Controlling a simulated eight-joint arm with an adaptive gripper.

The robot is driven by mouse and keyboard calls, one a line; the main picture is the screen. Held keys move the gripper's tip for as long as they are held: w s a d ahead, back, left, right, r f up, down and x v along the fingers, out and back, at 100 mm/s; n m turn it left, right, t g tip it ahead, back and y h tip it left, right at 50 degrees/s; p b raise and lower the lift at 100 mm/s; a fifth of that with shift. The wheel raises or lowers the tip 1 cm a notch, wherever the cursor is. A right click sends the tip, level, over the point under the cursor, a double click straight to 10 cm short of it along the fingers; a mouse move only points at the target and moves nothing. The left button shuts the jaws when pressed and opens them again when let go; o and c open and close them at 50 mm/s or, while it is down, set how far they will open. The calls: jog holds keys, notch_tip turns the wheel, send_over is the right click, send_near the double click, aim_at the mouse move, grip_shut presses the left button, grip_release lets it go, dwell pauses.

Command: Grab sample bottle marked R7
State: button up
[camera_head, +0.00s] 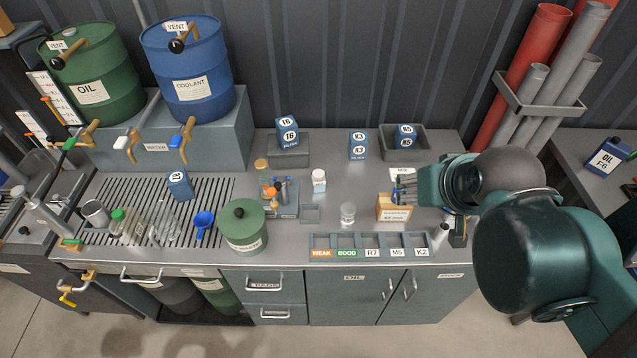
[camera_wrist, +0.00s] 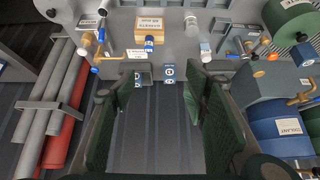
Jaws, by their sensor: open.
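No bottle with a readable R7 mark shows in either view. The label R7 (camera_head: 372,252) is on the front of a slotted rack (camera_head: 325,241) at the counter's front edge, between GOOD and M5. A small white-capped bottle (camera_head: 319,180) stands mid-counter; its label is too small to read. A clear jar (camera_head: 347,212) stands right of it, and a dark bottle with a pale top (camera_head: 440,233) stands at the front right. My gripper (camera_head: 404,188) is above the right part of the counter near a wooden block. In the wrist view its green fingers (camera_wrist: 160,115) are apart and empty.
Blue boxes marked 16 (camera_head: 288,133) and K3 (camera_head: 358,146) and a grey bin (camera_head: 407,141) stand at the back.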

jog(key=shift+w, duration=1.05)
jog(key=m+g+b, duration=0.1)
jog(key=m+g, duration=0.6)
jog(key=m, duration=0.9)
send_over(318, 174)
notch_tip(318, 174, down, 27)
jog(key=shift+d+r, duration=0.1)
jog(key=shift+r, duration=0.05)
jog(key=shift+f, duration=0.4)
jog(key=shift+f, duration=1.3)
